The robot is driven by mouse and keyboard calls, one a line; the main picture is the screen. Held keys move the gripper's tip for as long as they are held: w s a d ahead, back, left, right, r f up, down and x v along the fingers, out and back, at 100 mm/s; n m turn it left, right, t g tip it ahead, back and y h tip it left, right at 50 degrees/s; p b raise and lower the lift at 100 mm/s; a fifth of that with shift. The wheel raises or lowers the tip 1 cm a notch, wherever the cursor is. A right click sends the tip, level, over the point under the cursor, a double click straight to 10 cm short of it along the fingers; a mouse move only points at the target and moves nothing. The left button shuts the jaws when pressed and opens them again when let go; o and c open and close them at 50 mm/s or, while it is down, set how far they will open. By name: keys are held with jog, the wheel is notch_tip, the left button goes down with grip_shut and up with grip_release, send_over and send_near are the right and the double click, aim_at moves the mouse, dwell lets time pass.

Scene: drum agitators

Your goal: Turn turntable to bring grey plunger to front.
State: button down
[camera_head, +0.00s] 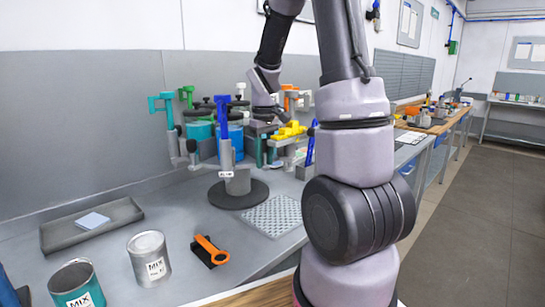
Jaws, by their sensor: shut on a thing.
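The turntable stands on a round dark base (238,195) with a grey column, left of my arm. It carries several upright plungers with coloured handles: a teal one (160,103) at left, a green one (186,92) behind, a blue one (223,120) at front, and orange (291,93) and yellow (291,131) ones at right. I cannot single out the grey plunger with certainty among the grey parts by my gripper. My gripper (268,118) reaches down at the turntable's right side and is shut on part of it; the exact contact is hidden.
A grey tray (60,238) with a pale blue block lies at left. An orange-handled tool (210,250) and a perforated plate (272,216) lie before the turntable. A wall stands behind.

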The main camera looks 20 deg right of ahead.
jog(key=a+m, duration=0.1)
jog(key=a, duration=0.5)
jog(key=shift+w+m, duration=0.15)
jog(key=shift+m, duration=0.15)
dwell(0.4)
jog(key=c, duration=0.5)
grip_release()
jog(key=shift+a, duration=0.1)
jog(key=shift+r, duration=0.1)
notch_tip(320, 180, up, 11)
jog(key=shift+f, duration=0.2)
